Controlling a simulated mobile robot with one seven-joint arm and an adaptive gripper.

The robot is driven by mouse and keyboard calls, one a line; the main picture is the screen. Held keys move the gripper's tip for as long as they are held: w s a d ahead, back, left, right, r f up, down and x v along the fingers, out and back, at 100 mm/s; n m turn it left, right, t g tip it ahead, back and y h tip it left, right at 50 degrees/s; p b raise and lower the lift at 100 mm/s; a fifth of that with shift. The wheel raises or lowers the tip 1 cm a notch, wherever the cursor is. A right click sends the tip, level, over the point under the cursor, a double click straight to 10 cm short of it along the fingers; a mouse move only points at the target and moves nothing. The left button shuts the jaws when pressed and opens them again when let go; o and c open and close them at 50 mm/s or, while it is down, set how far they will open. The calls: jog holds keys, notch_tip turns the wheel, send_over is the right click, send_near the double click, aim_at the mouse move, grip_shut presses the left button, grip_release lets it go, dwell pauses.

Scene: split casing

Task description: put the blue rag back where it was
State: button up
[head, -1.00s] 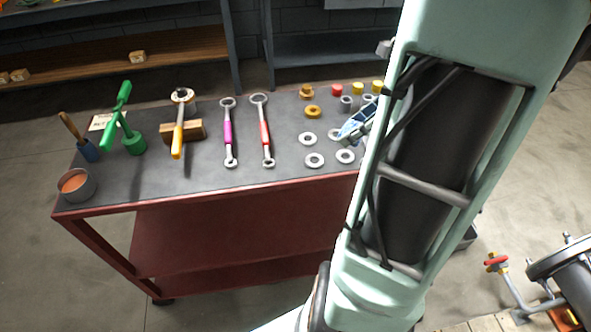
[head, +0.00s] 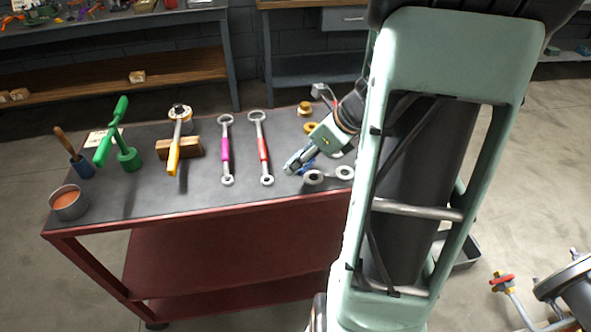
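My gripper (head: 295,163) is low over the right part of the bench top, between the red-handled wrench (head: 263,148) and the washers (head: 314,177). A small patch of blue cloth, the blue rag (head: 308,168), shows at its fingertips; the rest is hidden behind the fingers. The fingers appear closed on it. I cannot tell whether the rag touches the bench top.
Brass parts (head: 304,108) stand behind my gripper.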

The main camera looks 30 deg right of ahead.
jog(key=f, duration=0.1)
jog(key=f+b, duration=0.1)
jog(key=f, duration=0.1)
jog(key=w+a+f, duration=0.1)
jog(key=shift+f, duration=0.35)
jog(key=shift+f+b, duration=0.1)
jog(key=shift+b, duration=0.25)
jog(key=o, duration=1.3)
jog(key=shift+r, duration=0.2)
jog(key=p+v, duration=0.3)
jog(key=v, duration=0.9)
jog(key=shift+f, duration=0.1)
